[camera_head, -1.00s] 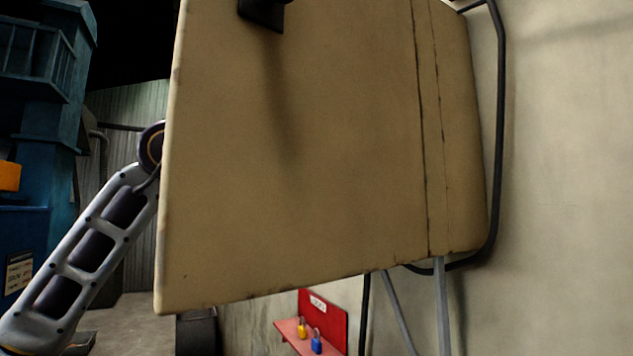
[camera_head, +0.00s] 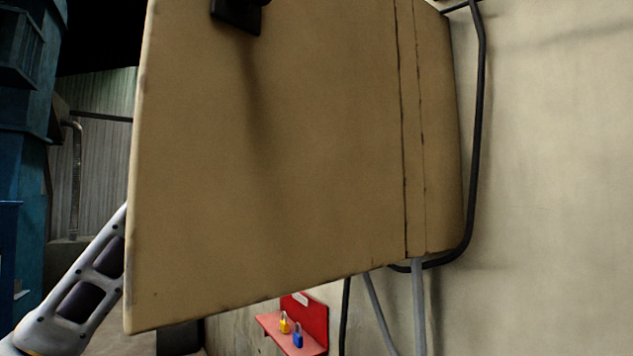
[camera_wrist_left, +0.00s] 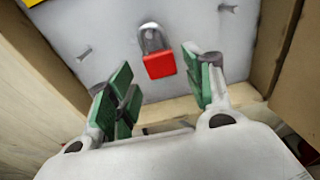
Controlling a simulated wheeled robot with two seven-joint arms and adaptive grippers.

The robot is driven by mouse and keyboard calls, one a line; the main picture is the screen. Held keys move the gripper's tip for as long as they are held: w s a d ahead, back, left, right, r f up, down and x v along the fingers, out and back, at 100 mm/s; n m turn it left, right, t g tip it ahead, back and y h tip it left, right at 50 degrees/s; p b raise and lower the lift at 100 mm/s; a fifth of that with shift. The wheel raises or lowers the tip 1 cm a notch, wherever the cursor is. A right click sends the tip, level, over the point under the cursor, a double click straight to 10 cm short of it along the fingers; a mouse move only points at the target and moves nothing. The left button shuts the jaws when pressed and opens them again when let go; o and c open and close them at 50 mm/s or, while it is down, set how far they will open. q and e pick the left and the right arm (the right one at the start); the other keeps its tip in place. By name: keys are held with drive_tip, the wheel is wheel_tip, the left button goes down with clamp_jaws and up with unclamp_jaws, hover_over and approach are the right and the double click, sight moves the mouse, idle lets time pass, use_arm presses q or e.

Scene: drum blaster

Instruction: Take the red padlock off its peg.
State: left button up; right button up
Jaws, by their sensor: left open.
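The red padlock (camera_wrist_left: 159,65) hangs by its grey shackle on a pale panel in the left wrist view, at upper centre. The peg itself is hard to make out behind the shackle. My left gripper (camera_wrist_left: 160,80) is open, with green pads on both sides of the view. The padlock appears between and beyond its fingertips, and the jaws hold nothing. In the head view a large tan cabinet or door (camera_head: 270,150) hides the left gripper and the red padlock; only part of my left arm shows at lower left. My right gripper is not in view.
A red shelf (camera_head: 318,320) on the wall below holds a yellow padlock (camera_head: 284,323) and a blue padlock (camera_head: 298,336). Dark cable (camera_head: 478,130) and grey pipes (camera_head: 418,310) run beside the tan cabinet. In the wrist view, tan walls (camera_wrist_left: 275,45) border the pale panel.

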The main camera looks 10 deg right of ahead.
use_arm(q)
drive_tip(key=shift+p+x, duration=0.4)
drive_tip(key=shift+x, duration=1.1)
drive_tip(key=shift+w+d, duration=0.15)
drive_tip(key=shift+d, duration=0.3)
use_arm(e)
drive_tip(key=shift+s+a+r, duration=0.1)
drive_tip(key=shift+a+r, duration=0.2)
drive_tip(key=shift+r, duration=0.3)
use_arm(q)
drive_tip(key=c, duration=0.8)
drive_tip(key=shift+r, duration=0.15)
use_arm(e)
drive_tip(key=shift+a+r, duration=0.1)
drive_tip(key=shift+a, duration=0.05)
use_arm(q)
drive_tip(key=shift+r+p, duration=0.5)
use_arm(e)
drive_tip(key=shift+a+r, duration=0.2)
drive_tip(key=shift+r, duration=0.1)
